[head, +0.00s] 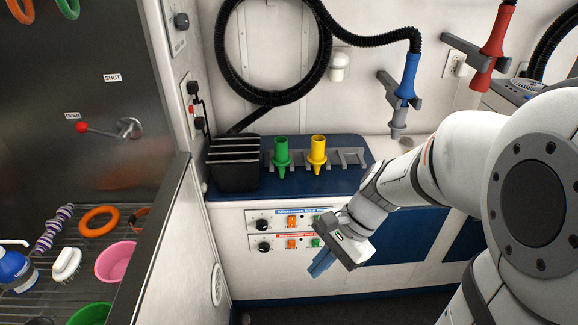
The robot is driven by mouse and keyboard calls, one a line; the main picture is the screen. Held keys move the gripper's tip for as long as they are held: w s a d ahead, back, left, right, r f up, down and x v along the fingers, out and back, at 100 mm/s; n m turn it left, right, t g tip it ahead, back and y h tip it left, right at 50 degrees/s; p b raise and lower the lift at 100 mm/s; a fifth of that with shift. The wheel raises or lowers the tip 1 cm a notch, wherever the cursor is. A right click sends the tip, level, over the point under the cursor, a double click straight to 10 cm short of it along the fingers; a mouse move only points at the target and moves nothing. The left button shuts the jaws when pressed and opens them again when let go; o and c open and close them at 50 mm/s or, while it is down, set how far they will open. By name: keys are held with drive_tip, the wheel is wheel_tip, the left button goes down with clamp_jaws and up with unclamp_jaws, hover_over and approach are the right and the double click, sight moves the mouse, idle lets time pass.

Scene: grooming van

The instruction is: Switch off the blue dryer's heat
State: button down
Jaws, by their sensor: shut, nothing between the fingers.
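The blue dryer nozzle (409,75) hangs in a grey wall holder, with a black hose running from it. On the front of the counter is an upper control strip (278,220) with a blue label, a black knob (264,224) and an orange switch (292,221). A green switch farther right is partly hidden by my arm. A lower strip with a red label has its own knob (263,246), orange switch (291,244) and green switch (316,242). The lettering and switch positions are too small to read. My gripper (321,265) is shut and empty, just below and right of the strips.
A red dryer nozzle (494,38) hangs at upper right. A green nozzle (281,153) and yellow nozzle (318,152) stand in a grey rack on the blue counter top, beside a black box (233,172). A tub wall (168,225) bounds the left; open floor lies below the strips.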

drive_tip(key=w+a+f+m+t+y+b, duration=0.1)
drive_tip(key=w+f+m+y+b, duration=0.1)
drive_tip(key=w+f+m+y, duration=0.45)
drive_tip(key=w+a+f+m+t+y+b, duration=0.1)
drive_tip(key=w+a+f+m+t+b, duration=0.15)
drive_tip(key=m, duration=0.65)
drive_tip(key=w+d+f+m+t+h+b, duration=0.1)
drive_tip(key=w+d+f+m+t+b, duration=0.1)
drive_tip(key=w+d+f+m+t, duration=0.3)
drive_tip(key=w+d+f+m+t+b, duration=0.2)
drive_tip(key=w+d+f+m+t, duration=0.3)
drive_tip(key=f+m, duration=0.5)
drive_tip(key=m, duration=0.4)
drive_tip(key=shift+w+f+h, duration=0.35)
drive_tip(key=shift+w+f, duration=0.05)
drive_tip(key=shift+w+a+m, duration=0.1)
drive_tip(key=shift+a+m, duration=0.05)
drive_tip(key=shift+m, duration=0.1)
drive_tip(key=b, duration=0.1)
approach(290, 225)
drive_tip(key=a, duration=0.4)
drive_tip(key=shift+w+f+b, duration=0.1)
drive_tip(key=shift+w+b, duration=0.1)
drive_tip(key=shift+w, duration=0.85)
drive_tip(key=shift+w+f+b, duration=0.15)
drive_tip(key=shift+w+b, duration=0.05)
drive_tip(key=shift+w, duration=0.85)
